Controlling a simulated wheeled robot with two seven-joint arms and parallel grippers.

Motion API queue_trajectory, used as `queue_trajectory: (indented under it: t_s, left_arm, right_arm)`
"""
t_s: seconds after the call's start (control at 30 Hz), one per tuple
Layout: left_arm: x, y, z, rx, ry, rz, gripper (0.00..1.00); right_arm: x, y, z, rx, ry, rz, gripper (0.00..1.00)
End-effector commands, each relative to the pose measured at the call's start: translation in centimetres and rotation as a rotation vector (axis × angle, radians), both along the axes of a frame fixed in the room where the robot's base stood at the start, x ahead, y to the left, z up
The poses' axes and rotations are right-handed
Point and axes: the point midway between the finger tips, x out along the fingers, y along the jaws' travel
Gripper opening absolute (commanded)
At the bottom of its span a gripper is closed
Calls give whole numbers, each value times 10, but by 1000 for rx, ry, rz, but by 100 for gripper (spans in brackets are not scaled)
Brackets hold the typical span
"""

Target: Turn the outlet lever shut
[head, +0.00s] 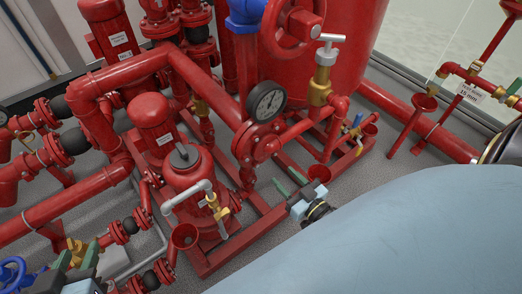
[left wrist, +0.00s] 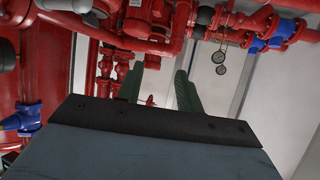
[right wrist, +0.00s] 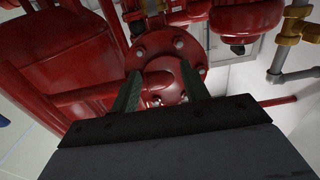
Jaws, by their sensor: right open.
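Several valves with levers show in the head view, and I cannot tell by label which is the outlet lever. A brass valve with a light lever (head: 219,212) stands beside the small red tank, above a red funnel. Another brass valve with a blue lever (head: 354,125) sits farther right by a red funnel. My right gripper (head: 284,179) is open and empty, between these two valves. In the right wrist view its green fingers stand apart before a red flange (right wrist: 165,60). My left gripper (head: 78,255) is open at the lower left, near a brass fitting; contact is unclear.
A pressure gauge (head: 267,102) and a brass valve with a T-handle (head: 320,80) stand above my right gripper. Red pipes and a red base frame (head: 235,242) crowd the middle. Grey floor shows between pipes.

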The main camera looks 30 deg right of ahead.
Motion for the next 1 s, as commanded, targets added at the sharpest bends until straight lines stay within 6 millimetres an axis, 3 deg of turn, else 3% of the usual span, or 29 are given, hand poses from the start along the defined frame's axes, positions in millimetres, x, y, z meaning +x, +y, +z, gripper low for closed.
queue_trajectory:
  t_s: [0.43, 0.73, 1.0]
  left_arm:
    - [22, -21, 68, -123, -433, -34, 36]
    - [16, -28, 116, -212, -719, -51, 36]
    - [7, -29, 140, -262, -879, -57, 36]
  right_arm:
    - [60, 5, -2, 0, -1, 0, 45]
    - [95, 7, -2, 0, 0, -1, 45]
    - [115, 9, -1, -1, 2, 0, 45]
